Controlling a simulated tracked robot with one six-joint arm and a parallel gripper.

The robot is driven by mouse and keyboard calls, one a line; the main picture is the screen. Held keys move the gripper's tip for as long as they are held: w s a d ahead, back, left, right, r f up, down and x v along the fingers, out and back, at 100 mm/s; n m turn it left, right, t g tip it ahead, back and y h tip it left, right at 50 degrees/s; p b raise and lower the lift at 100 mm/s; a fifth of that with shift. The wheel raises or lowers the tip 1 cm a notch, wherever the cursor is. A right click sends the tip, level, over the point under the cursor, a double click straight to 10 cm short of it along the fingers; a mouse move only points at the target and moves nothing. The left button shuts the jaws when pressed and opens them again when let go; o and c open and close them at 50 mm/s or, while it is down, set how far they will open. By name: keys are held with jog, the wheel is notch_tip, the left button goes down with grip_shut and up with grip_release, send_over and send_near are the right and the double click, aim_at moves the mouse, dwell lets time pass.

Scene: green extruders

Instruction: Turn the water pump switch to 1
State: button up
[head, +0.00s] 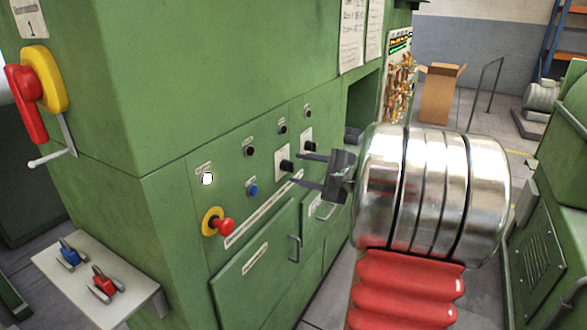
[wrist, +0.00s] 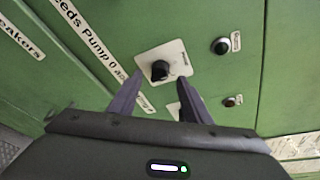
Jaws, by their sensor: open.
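Two black rotary switches on white plates sit on the green panel: a left switch (head: 285,165) and a right switch (head: 307,146). I cannot read which is the water pump switch. My gripper (head: 296,169) is open and empty, its fingers pointing at the panel near the left switch. In the wrist view the gripper (wrist: 158,78) has its fingertips on either side of a black knob (wrist: 160,70) on a white plate; whether they touch it is unclear. A second plate (wrist: 173,108) is partly hidden behind the right finger. The knob's position marks are unreadable.
A red emergency button (head: 222,226) on a yellow ring and a blue button (head: 252,190) are lower left on the panel. Cabinet doors with handles (head: 295,248) lie below. A red-yellow main switch (head: 35,90) is far left. A cardboard box (head: 440,92) stands behind.

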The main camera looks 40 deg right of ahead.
aim_at(292, 168)
jog(key=shift+x, duration=1.75)
jog(key=shift+c, duration=0.4)
jog(key=c, duration=0.9)
